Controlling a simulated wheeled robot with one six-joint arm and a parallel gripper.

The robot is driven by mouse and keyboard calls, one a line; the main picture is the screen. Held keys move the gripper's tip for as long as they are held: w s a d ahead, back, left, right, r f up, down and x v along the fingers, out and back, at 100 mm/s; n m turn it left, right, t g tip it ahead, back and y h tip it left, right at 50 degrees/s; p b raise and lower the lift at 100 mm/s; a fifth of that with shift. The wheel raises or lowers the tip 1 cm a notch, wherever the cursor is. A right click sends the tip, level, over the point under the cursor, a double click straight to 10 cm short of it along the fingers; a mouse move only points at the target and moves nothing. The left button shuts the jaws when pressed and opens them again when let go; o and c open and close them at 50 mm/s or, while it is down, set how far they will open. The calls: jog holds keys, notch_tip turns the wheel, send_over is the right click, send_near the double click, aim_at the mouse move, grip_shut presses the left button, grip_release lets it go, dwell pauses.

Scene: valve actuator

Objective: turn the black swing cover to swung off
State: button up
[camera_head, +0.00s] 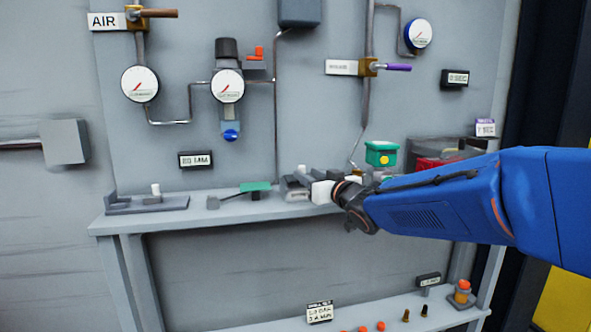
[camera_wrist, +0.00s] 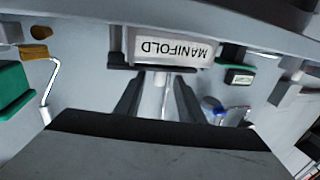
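My gripper (camera_wrist: 160,82) points at a block with a white label reading MANIFOLD (camera_wrist: 172,48), which appears upside down in the wrist view. Its two dark fingers stand apart, with a short pale peg (camera_wrist: 160,79) between them. Gaps show beside the peg; I cannot tell whether a finger touches it. A dark bar (camera_wrist: 122,67) runs along the label's edge near the fingertips; it may be the black swing cover, but I cannot tell for sure. In the head view my gripper (camera_head: 338,196) is at the bench shelf, beside a white block, its fingertips unclear.
A green piece (camera_head: 256,187) and a grey fixture with a white peg (camera_head: 147,202) lie left on the shelf (camera_head: 215,214). Gauges and pipes cover the panel above. A red item (camera_head: 437,163) is at right.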

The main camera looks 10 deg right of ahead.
jog(key=x, duration=0.8)
jog(key=shift+w+a, duration=0.1)
jog(key=shift+w, duration=0.15)
grip_shut()
